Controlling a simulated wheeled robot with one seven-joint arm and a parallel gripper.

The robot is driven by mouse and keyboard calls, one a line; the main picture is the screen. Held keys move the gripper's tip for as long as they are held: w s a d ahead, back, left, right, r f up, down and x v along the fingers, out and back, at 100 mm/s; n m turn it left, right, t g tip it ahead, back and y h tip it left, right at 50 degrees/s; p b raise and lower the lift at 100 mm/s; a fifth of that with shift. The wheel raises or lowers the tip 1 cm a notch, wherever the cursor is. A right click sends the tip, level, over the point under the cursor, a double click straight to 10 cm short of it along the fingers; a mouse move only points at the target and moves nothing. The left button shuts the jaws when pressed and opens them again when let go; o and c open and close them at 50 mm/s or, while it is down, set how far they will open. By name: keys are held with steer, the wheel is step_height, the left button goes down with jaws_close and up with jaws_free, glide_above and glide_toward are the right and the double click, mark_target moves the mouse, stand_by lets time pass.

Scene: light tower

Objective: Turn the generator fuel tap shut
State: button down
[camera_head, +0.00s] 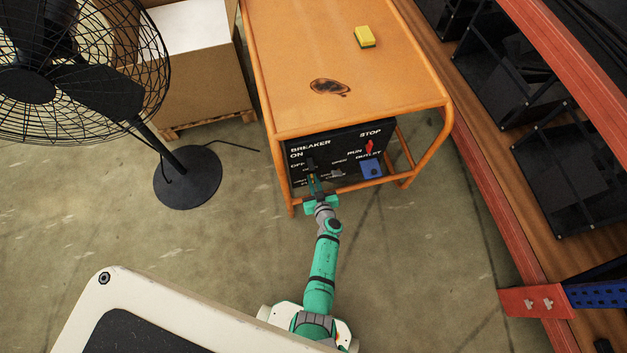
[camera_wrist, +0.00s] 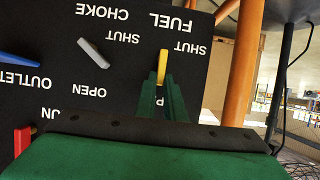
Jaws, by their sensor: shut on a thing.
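The generator's black front panel (camera_head: 335,148) sits under the orange cart top. In the wrist view the panel (camera_wrist: 120,62) appears upside down. The yellow fuel tap (camera_wrist: 163,64) stands nearly upright in that view, below the FUEL label, with a SHUT label to its right. My gripper (camera_wrist: 161,92) has its green fingers closed on the tap's lower part. The label below the tap is mostly hidden by the fingers. In the head view my gripper (camera_head: 315,185) reaches the panel's lower left, and the tap is too small and covered to make out.
The grey choke lever (camera_wrist: 93,53) is beside the tap. A blue outlet (camera_head: 371,168) and a red run/stop switch (camera_head: 369,147) are on the panel's right. Orange cart legs (camera_head: 290,190) flank the panel. A fan (camera_head: 187,176) stands left; shelving (camera_head: 480,150) stands right.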

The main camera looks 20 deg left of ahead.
steer(key=shift+a+n, duration=0.15)
steer(key=shift+n, duration=0.15)
steer(key=shift+s+a+f+n+t+h, duration=0.3)
steer(key=shift+a+n+t+h, duration=0.2)
steer(key=shift+n, duration=0.55)
steer(key=shift+s+a+f+n+t+h, duration=0.35)
steer(key=shift+n+t+h, duration=0.25)
steer(key=shift+n, duration=0.4)
steer(key=shift+s+a+f+n+t+h, duration=0.2)
steer(key=shift+a+n+t+h, duration=0.35)
steer(key=shift+n, duration=0.5)
steer(key=shift+s+a+f+n+t, duration=0.15)
steer(key=shift+f+n+t, duration=0.15)
steer(key=shift+n, duration=0.3)
steer(key=shift+s+a+f+n+t, duration=0.15)
steer(key=shift+n+t, duration=0.2)
steer(key=shift+n, duration=0.25)
steer(key=shift+h, duration=0.35)
steer(key=shift+w, duration=0.1)
steer(key=c, duration=1.8)
jaws_free()
steer(key=shift+c, duration=0.2)
steer(key=shift+d+f, duration=0.1)
